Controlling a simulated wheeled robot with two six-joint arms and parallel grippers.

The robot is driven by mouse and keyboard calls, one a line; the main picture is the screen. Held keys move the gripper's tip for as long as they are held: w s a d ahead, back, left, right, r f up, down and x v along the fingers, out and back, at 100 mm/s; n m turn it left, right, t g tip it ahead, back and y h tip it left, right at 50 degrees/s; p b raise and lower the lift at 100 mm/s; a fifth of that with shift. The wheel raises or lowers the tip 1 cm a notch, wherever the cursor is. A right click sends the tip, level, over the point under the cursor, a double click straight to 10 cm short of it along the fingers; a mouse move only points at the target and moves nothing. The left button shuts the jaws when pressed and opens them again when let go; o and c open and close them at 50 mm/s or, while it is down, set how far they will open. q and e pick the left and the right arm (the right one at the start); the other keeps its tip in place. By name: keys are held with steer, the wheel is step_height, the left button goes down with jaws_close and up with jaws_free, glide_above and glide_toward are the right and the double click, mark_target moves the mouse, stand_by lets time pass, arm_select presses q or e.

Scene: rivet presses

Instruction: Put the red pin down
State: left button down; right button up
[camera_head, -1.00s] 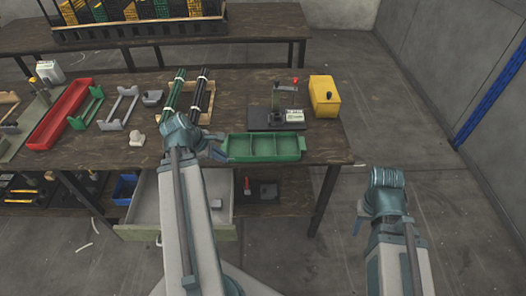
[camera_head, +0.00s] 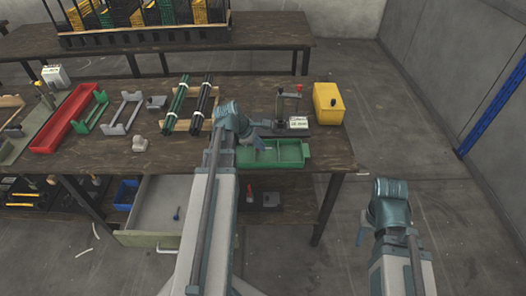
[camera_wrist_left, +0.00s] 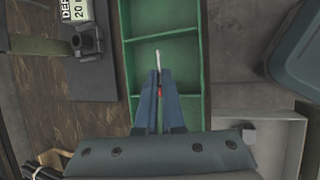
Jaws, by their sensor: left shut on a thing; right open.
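The red pin (camera_wrist_left: 159,91) is held between the fingers of my left gripper (camera_wrist_left: 158,78). A red bit shows between the fingers and a thin pale shaft sticks out past the tips. The green tray (camera_wrist_left: 124,22) lies under it, and the pin appears over the middle compartment; I cannot tell its height. In the head view my left gripper (camera_head: 258,146) is at the left part of the green tray (camera_head: 308,152), which it partly hides. The pin is not clear there. My right gripper (camera_head: 360,236) hangs open and empty, right of the table over the floor.
A small press (camera_head: 281,106) with a red knob stands behind the tray. A yellow bin (camera_head: 328,103) is at the table's right end. Green and black rods (camera_head: 176,100) lie in a wooden rack to the left. An open drawer (camera_head: 160,200) juts out below the table.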

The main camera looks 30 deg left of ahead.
mark_target(267, 155)
arm_select(q)
steer(key=shift+w+d, duration=0.15)
steer(key=shift+w, duration=0.3)
step_height(267, 155, down, 4)
steer(key=b, duration=0.3)
steer(key=shift+w+r+b, duration=0.1)
steer(key=shift+r+b, duration=0.1)
steer(key=shift+b, duration=0.1)
steer(key=shift+f, duration=0.1)
steer(key=shift+f, duration=0.15)
steer(key=c, duration=1.3)
jaws_free()
steer(key=shift+r, duration=0.25)
steer(key=p+v, duration=1)
steer(key=v, duration=0.2)
